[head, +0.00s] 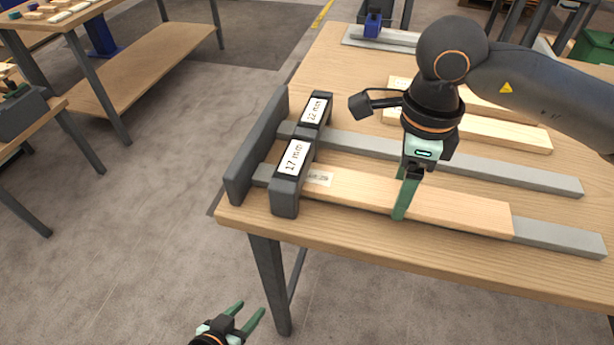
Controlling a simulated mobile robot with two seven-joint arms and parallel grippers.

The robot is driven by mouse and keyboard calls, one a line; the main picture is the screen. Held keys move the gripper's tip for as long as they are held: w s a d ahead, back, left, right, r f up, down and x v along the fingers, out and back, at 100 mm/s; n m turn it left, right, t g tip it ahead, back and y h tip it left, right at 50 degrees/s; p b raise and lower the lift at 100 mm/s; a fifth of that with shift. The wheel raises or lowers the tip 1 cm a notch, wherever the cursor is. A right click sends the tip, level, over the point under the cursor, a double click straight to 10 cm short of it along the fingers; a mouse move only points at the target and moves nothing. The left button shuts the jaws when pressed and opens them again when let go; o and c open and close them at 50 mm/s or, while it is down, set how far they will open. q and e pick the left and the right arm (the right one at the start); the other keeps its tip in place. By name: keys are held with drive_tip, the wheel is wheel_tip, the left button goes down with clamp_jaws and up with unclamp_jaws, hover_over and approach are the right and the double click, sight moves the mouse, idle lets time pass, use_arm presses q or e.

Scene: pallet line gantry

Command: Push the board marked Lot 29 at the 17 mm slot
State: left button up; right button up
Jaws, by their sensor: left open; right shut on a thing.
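A pale wooden board (460,210) lies along the near grey rail, its left end at the 17 mm slot block (292,178). A small label (319,178) sits near that end; its print is too small to read surely. Whether the end is inside the slot is hidden by the block. Only grey rail shows on the block's far side. My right gripper (404,200) points down and is shut on the board around its middle. My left gripper (246,318) is open and empty, low over the floor, off the table's front edge.
The 22 mm slot block (316,110) stands behind, over a second grey rail (480,170) that is bare. A dark upright plate (258,145) closes the left end. More pale boards (510,132) lie at the back. The table's front right is clear.

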sight(439, 202)
drive_tip(key=shift+s+d+f+b, duration=0.1)
drive_tip(key=shift+s+d+b, duration=0.15)
drive_tip(key=shift+d, duration=0.75)
drive_tip(key=shift+s+d+r+b, duration=0.1)
drive_tip(key=shift+s+d+b, duration=0.15)
drive_tip(key=shift+d, duration=0.75)
drive_tip(key=shift+s+d+f+b, duration=0.1)
drive_tip(key=shift+s+d+b, duration=0.15)
drive_tip(key=shift+d, duration=0.75)
drive_tip(key=o, duration=1.4)
drive_tip(key=shift+w+r, duration=0.1)
drive_tip(key=shift+r, duration=0.45)
wheel_tip(439, 202, up, 12)
drive_tip(key=p, duration=0.2)
drive_tip(key=shift+f+p, duration=0.25)
drive_tip(key=shift+p, duration=0.05)
